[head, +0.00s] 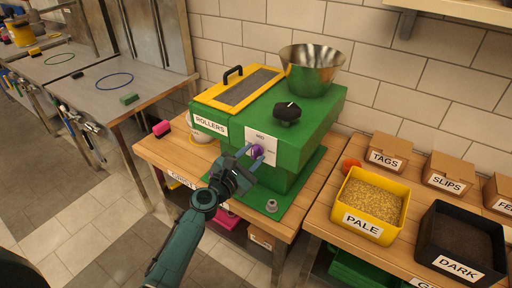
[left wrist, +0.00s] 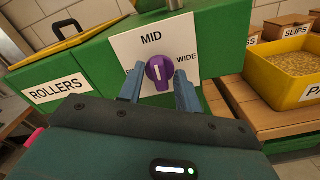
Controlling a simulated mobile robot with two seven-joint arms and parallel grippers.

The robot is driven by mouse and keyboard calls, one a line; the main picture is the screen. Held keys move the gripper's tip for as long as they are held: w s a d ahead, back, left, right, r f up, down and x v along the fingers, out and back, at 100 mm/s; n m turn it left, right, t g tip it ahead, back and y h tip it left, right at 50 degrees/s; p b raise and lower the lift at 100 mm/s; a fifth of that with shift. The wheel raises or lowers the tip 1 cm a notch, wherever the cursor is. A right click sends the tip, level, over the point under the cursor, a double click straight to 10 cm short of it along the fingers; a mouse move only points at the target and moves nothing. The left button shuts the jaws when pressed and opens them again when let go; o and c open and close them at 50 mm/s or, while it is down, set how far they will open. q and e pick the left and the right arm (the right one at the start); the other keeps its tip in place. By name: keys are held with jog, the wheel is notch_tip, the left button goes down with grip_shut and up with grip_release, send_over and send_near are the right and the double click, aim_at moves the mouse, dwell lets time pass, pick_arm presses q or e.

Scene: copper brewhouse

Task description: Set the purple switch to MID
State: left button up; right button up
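The purple switch (head: 257,151) is a round knob on a white plate on the front of the green mill (head: 290,165). In the left wrist view the gripper (left wrist: 159,80) looks open; whether a finger touches the knob I cannot tell. My right gripper is not in view.
A black knob (head: 287,112) and a steel hopper (head: 312,68) are on top of the mill. To the right stand a yellow PALE bin (head: 370,204) and a black DARK bin (head: 459,245).

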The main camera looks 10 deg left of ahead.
pick_arm(q)
jog(key=o, duration=0.4)
jog(key=shift+v, duration=3)
